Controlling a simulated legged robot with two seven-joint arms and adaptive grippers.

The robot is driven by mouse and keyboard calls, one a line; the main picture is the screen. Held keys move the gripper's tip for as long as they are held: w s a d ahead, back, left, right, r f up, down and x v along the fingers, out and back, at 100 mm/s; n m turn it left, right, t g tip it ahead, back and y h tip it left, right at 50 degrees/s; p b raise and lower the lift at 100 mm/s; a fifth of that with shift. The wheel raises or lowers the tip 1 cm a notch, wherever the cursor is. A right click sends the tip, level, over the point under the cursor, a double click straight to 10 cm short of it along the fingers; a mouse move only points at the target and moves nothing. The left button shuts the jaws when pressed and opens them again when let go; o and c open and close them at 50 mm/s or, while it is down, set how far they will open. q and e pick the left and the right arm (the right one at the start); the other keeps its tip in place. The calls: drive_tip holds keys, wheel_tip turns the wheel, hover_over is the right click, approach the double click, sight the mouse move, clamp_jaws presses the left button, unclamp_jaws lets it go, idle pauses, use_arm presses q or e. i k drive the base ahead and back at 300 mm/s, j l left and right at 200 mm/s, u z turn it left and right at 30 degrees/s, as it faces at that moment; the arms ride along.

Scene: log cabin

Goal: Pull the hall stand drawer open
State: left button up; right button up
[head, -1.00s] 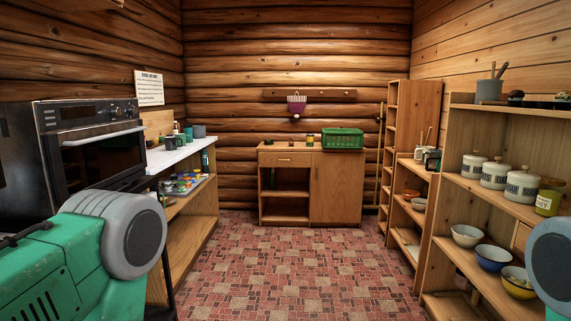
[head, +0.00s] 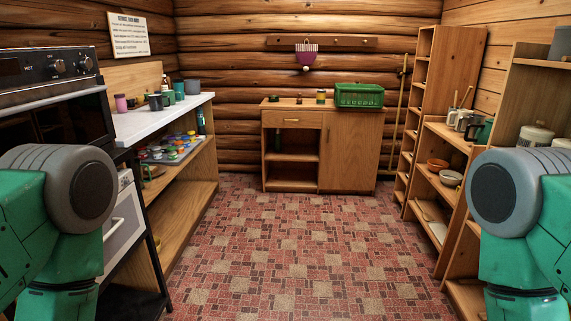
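The wooden hall stand (head: 348,150) stands against the far log wall, across the room from me. Its drawer (head: 291,120) is at the upper left, under the top, and looks shut, with a small handle on its front. Below the drawer is an open shelf space, and a closed door is on the right side. My green and grey arms show at the left and right edges. Neither gripper is in view.
A green basket (head: 359,96) and small items stand on the hall stand. A white counter (head: 165,118) over shelves and an oven (head: 50,100) line the left. Wooden shelves (head: 440,130) line the right. The tiled floor (head: 280,250) between is clear.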

sight(272, 119)
drive_tip(key=i, duration=1)
drive_tip(key=i+u, duration=0.1)
drive_tip(key=i, duration=0.85)
drive_tip(key=i+l, duration=0.15)
drive_tip(key=i, duration=0.85)
drive_tip(key=i+u, duration=0.15)
drive_tip(key=i, duration=0.8)
drive_tip(key=l, duration=0.1)
